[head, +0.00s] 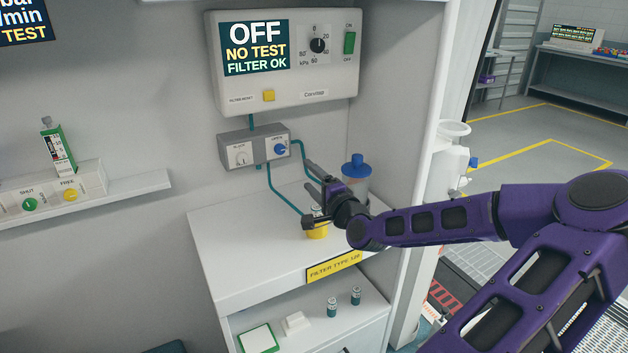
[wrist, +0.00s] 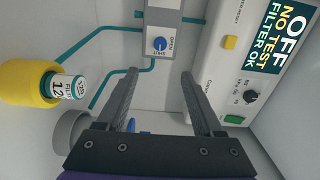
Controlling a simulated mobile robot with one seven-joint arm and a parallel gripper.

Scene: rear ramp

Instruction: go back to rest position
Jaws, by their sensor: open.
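My gripper (head: 313,180) is in front of the back wall of the niche, above the white counter (head: 235,262). In the wrist view my gripper (wrist: 162,72) shows two dark fingers set well apart with nothing between them. Past the fingers is the grey valve box (wrist: 163,22) with a blue knob; the same valve box also shows in the head view (head: 237,145). My purple arm reaches in from the right and hides part of the counter.
A yellow cup (wrist: 28,84) holds a filter labelled 12-something, below the gripper. A blue-lidded canister (head: 356,180) stands close behind my wrist. The Corvitap panel (head: 290,60) reads OFF, NO TEST, FILTER OK. A lower shelf (head: 350,325) holds two small vials. The counter's front left is clear.

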